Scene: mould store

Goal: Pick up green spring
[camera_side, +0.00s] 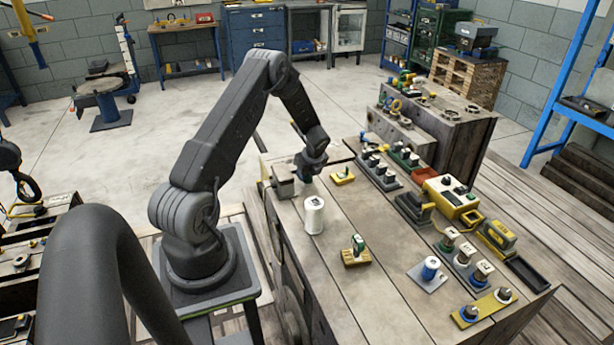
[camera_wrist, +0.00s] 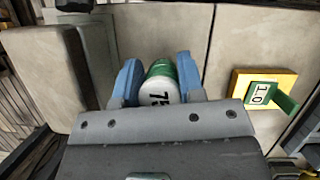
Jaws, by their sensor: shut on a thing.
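The green spring (camera_wrist: 161,82) shows in the wrist view as a short cylinder with a green side and a pale end marked "75". My gripper (camera_wrist: 158,88) has one blue finger on each side of it and is shut on it. In the side view my gripper (camera_side: 306,168) is low over the far left end of the wooden bench (camera_side: 350,285), and the spring is mostly hidden there. I cannot tell whether the spring touches the bench top.
A grey block (camera_side: 283,183) stands close beside my gripper on the left. A yellow block (camera_side: 343,177) with a green tag lies to the right. A white spool (camera_side: 314,215) stands nearer the camera. Several fixtures crowd the bench's right side; its middle is mostly clear.

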